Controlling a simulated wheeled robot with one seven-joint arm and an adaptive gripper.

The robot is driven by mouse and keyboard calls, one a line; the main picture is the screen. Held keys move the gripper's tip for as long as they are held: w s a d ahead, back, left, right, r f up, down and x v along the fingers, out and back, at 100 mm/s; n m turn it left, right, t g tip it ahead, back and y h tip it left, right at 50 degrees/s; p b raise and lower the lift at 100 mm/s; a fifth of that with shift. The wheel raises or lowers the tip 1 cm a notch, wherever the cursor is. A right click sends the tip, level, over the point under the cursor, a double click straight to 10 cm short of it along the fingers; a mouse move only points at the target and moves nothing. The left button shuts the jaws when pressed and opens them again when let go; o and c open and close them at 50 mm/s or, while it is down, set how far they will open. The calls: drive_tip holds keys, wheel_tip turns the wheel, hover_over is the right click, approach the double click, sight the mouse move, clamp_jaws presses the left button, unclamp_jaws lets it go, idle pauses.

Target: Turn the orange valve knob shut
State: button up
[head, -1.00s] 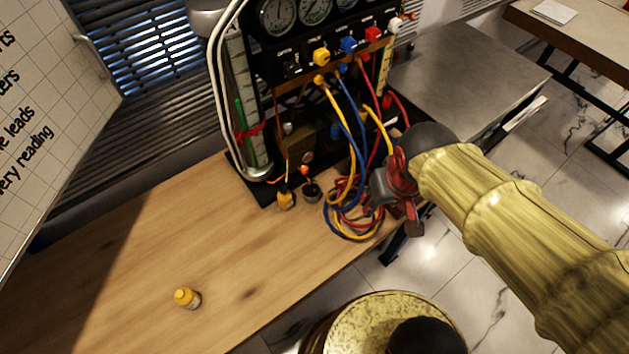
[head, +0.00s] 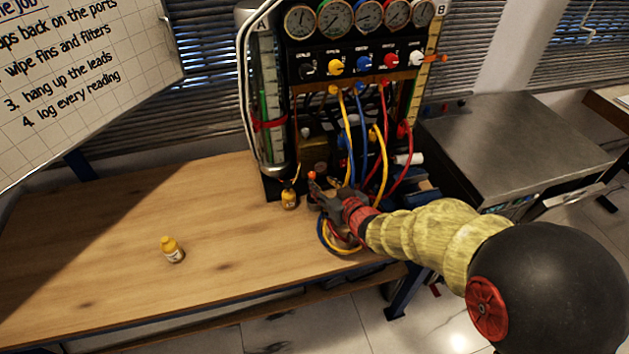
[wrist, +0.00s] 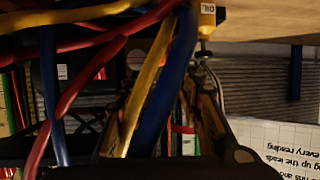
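A small orange knob (head: 312,175) shows in the head view at the foot of the gauge rig, just beyond the tip of my gripper (head: 316,190). My gripper reaches in low from the right, over the coiled hoses. I cannot tell whether it touches the knob. In the wrist view my gripper (wrist: 162,112) shows two fingers spread apart, with a yellow hose (wrist: 148,85) and a blue hose (wrist: 172,80) crossing the gap. The orange knob cannot be made out there. My fingers partly hide the knob's base in the head view.
The gauge rig has dials and a row of black, yellow, blue, red and white knobs (head: 363,62). Coloured hoses (head: 352,150) hang close around my gripper.

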sight(313, 176)
drive_tip(key=b+x, duration=0.2)
drive_tip(key=x, duration=0.5)
drive_tip(key=shift+w+f, duration=0.15)
drive_tip(key=shift+w, duration=0.05)
clamp_jaws()
idle(0.4)
